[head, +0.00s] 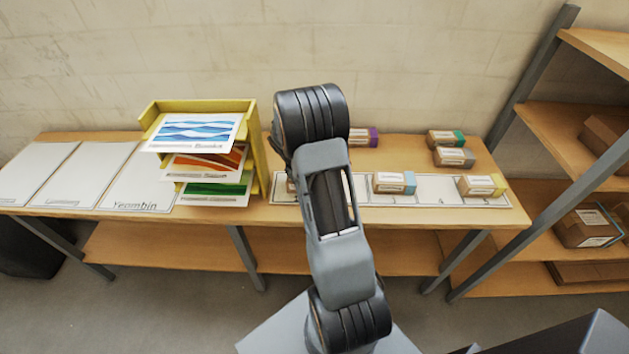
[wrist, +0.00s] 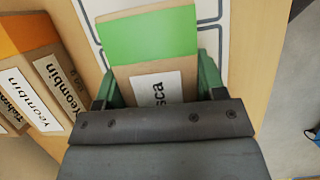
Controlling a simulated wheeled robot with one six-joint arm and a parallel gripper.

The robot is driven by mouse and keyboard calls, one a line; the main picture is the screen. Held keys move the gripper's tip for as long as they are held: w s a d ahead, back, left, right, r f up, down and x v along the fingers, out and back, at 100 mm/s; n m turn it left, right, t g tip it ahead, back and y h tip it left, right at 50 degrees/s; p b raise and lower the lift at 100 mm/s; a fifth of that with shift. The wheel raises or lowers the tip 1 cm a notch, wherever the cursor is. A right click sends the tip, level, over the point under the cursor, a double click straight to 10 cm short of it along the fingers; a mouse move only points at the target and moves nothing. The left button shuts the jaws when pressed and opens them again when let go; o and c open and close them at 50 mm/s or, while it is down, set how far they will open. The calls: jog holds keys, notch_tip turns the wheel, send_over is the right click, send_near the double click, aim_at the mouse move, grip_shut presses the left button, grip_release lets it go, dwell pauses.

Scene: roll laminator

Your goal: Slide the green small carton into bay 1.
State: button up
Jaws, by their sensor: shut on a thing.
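In the wrist view, the green small carton (wrist: 150,40) is brown cardboard with a bright green band and a white label ending in "sca". My gripper (wrist: 157,84) is shut on it, with a green finger along each side. The carton is over the white, dark-outlined bay strip (wrist: 222,40); I cannot tell whether it touches it. In the head view, my arm hides the gripper and the held carton. The bay strip (head: 435,200) lies along the table's front, its left part mostly hidden by my arm. I cannot read which bay is bay 1.
Blue-ended (head: 395,182) and yellow-ended (head: 482,185) cartons sit on the strip. Purple-ended (head: 362,137), teal-ended (head: 446,138) and grey-ended (head: 453,157) cartons stand behind. An orange-banded carton (wrist: 25,35) is close left of my gripper. A yellow sheet rack (head: 255,150) stands left.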

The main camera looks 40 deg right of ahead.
jog(key=shift+w+a, duration=0.85)
jog(key=shift+a, duration=0.15)
jog(key=o, duration=1.2)
jog(key=shift+r, duration=0.1)
jog(key=shift+r+p, duration=2.55)
jog(key=shift+r, duration=0.4)
